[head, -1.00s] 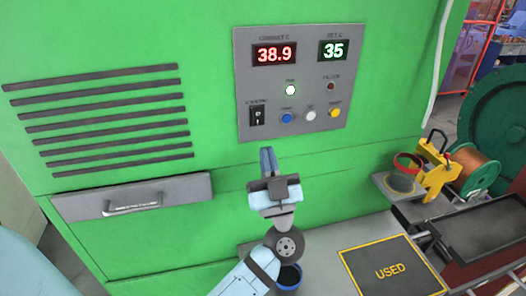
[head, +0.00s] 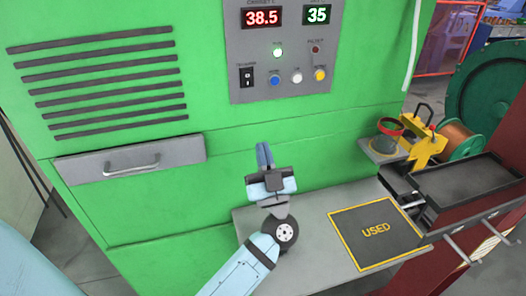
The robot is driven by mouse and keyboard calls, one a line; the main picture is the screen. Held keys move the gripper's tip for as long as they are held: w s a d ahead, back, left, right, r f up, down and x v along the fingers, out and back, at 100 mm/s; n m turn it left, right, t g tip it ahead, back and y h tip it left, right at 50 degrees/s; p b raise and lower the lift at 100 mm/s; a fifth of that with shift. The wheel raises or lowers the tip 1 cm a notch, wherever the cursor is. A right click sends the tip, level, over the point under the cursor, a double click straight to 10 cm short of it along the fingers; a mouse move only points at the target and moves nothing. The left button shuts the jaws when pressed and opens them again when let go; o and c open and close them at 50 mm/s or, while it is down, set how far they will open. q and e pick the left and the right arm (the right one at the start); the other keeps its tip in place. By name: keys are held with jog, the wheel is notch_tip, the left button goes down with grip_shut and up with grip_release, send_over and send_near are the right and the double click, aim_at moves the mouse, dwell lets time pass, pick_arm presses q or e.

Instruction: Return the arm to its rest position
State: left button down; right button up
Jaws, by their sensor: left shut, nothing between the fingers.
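My left gripper (head: 264,157) is in the head view, in front of the green cabinet (head: 130,200) and below its control panel. Its fingers are shut together and point up, with nothing between them. My left arm (head: 248,268) comes up from the bottom edge, over the grey shelf. My right gripper is not in view.
The control panel (head: 300,80) reads 38.5 and 35, with a lit lamp and several buttons. A drawer (head: 190,150) is at the left. A bare mat marked USED (head: 350,240) lies on the grey shelf (head: 310,215). A yellow device (head: 428,150) and black tray (head: 465,185) stand right.

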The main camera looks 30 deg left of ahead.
pick_arm(q)
jog(key=shift+d+m+t+h, duration=0.1)
jog(key=shift+m+t+h, duration=0.2)
jog(key=s+d+f+m+t+h+p, duration=0.1)
jog(key=s+d+f+m+h+p, duration=0.15)
jog(key=f+m+h, duration=0.4)
jog(key=s+d+f+m+h+p, duration=0.1)
jog(key=d+m+h+p, duration=0.2)
jog(key=h, duration=0.6)
jog(key=s+d+f+m+t+h+p, duration=0.1)
jog(key=d+f+m+h+p, duration=0.15)
jog(key=f+m+h, duration=0.4)
jog(key=s+f+n+g+p, duration=0.3)
jog(key=s+f+g, duration=0.6)
jog(key=s+f, duration=0.2)
jog(key=shift+s+a+n, duration=0.4)
jog(key=shift+s+a, duration=0.05)
jog(key=shift+s, duration=0.05)
